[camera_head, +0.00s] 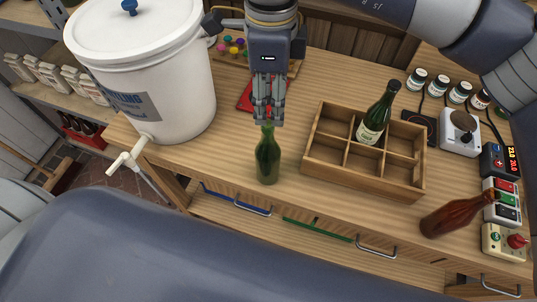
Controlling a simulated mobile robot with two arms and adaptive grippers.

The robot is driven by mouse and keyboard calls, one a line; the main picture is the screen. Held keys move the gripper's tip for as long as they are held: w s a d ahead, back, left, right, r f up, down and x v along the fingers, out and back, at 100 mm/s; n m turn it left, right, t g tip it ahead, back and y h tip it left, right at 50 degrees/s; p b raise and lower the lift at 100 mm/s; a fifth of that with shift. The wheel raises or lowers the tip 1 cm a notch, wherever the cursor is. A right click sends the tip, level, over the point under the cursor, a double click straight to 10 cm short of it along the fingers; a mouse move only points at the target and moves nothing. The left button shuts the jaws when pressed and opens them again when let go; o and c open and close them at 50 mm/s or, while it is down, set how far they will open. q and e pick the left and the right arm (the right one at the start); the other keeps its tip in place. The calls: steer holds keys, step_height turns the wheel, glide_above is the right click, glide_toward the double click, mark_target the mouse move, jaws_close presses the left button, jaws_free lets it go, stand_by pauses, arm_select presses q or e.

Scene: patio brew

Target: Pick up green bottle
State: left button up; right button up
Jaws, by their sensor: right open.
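A plain green bottle (267,163) stands upright on the wooden table, near its front edge and left of the divided wooden crate (324,171). My right gripper (268,119) is open, with its fingers pointing down at the top of this bottle. The fingers overlap the bottle's mouth in the picture, and I cannot tell whether they are around it or just behind it. A second green bottle (378,116), with a pale label, stands in a back compartment of the crate. My left gripper is not in view.
A white lidded bucket (180,88) with a tap stands at the left. A red flat item (244,101) lies behind my gripper. A brown bottle (451,218) lies at the right, near control boxes (503,242). Several small jars (438,84) line the back right.

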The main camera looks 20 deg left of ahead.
mark_target(267, 127)
steer(key=f+p, duration=0.1)
steer(key=f, duration=0.1)
steer(key=f+p, duration=0.1)
steer(key=f, duration=0.2)
steer(key=f+p, duration=0.2)
steer(key=f, duration=0.1)
steer(key=shift+s+a, duration=0.25)
steer(key=shift+f, duration=0.25)
steer(key=shift+r, duration=0.1)
jaws_close()
